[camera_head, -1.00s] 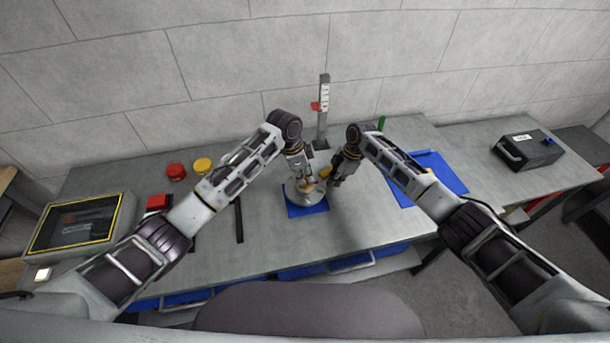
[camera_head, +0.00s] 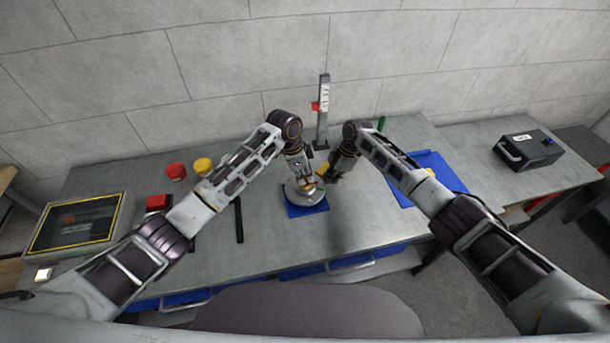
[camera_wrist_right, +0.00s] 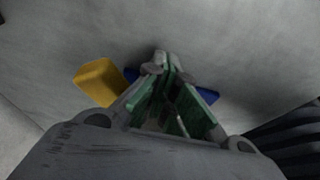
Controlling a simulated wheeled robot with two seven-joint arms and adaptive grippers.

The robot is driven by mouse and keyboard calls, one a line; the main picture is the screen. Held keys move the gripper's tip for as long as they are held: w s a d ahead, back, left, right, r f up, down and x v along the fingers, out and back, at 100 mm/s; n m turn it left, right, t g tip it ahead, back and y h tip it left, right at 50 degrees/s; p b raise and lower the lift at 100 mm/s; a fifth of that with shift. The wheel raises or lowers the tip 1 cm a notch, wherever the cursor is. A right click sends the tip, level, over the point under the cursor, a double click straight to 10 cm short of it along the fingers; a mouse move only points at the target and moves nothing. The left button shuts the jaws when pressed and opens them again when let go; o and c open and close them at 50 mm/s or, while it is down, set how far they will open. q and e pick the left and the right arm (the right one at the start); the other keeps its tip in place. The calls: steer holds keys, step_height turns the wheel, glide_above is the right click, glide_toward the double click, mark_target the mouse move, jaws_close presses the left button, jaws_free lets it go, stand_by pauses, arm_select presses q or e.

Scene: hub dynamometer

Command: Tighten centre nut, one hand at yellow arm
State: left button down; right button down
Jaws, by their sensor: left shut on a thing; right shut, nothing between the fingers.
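The round metal hub (camera_head: 293,196) sits on a small blue mat (camera_head: 308,210) in the middle of the bench. My left gripper (camera_head: 307,184) points down over the hub's centre and is shut on what looks like the centre nut, largely hidden by the fingers. The yellow arm (camera_head: 322,169) sticks out at the hub's back right. It also shows as a yellow block (camera_wrist_right: 98,82) in the right wrist view, to the left of the fingers. My right gripper (camera_head: 334,176) is shut and empty beside the yellow arm; in the wrist view its fingertips (camera_wrist_right: 166,62) meet, apart from the yellow block.
A grey upright post (camera_head: 323,110) with a red marker stands behind the hub. A dark bar (camera_head: 239,220) lies to the left. Red (camera_head: 176,171) and yellow (camera_head: 202,166) round pieces stand further left. A blue mat (camera_head: 440,172) lies at right.

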arm_select(q)
steer(key=shift+s+f, duration=0.15)
steer(key=shift+f, duration=0.05)
stand_by(0.3)
stand_by(0.3)
steer(key=c, duration=1)
jaws_free()
steer(key=shift+o, duration=0.2)
steer(key=shift+r, duration=0.2)
steer(key=shift+r, duration=3.7)
